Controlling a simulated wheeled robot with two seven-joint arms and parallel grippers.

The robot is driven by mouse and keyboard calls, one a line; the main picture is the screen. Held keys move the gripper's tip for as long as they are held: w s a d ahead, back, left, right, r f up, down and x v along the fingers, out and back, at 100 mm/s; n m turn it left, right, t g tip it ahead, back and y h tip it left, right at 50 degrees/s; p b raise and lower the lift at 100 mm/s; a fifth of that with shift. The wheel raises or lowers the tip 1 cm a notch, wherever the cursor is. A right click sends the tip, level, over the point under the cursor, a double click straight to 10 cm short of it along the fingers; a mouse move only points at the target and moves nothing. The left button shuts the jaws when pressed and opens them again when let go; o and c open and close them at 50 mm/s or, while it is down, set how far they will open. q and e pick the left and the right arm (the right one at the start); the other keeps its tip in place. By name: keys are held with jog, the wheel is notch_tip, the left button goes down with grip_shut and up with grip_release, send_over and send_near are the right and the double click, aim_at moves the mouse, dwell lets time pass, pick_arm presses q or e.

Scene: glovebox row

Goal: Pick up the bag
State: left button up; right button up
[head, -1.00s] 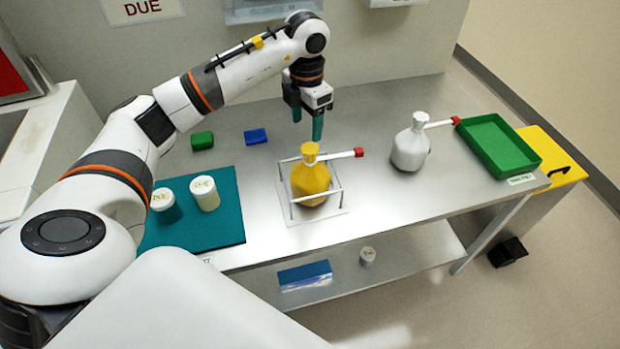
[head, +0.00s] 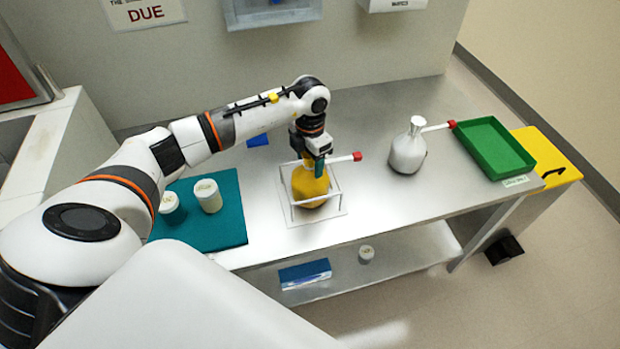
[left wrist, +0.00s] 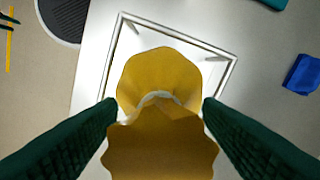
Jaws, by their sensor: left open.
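The yellow bag (head: 309,187), gathered at its neck, stands upright inside a white wire frame (head: 341,205) on the bench. It also shows in the left wrist view (left wrist: 158,80), with its frilled top nearest the camera. My left gripper (head: 318,168) is at the bag's neck from above and hides its top in the head view. In the left wrist view, the green fingers (left wrist: 160,118) are open, one on each side of the gathered neck. A gap shows between them. My right gripper is not in view.
A white bag (head: 407,152) with a red-tipped tie stands to the right, beside a green tray (head: 494,146). A teal mat (head: 228,224) with two white jars (head: 207,195) lies to the left. A blue item (head: 257,140) lies behind the arm. A lower shelf holds a blue box (head: 305,274).

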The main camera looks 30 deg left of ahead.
pick_arm(q)
grip_shut()
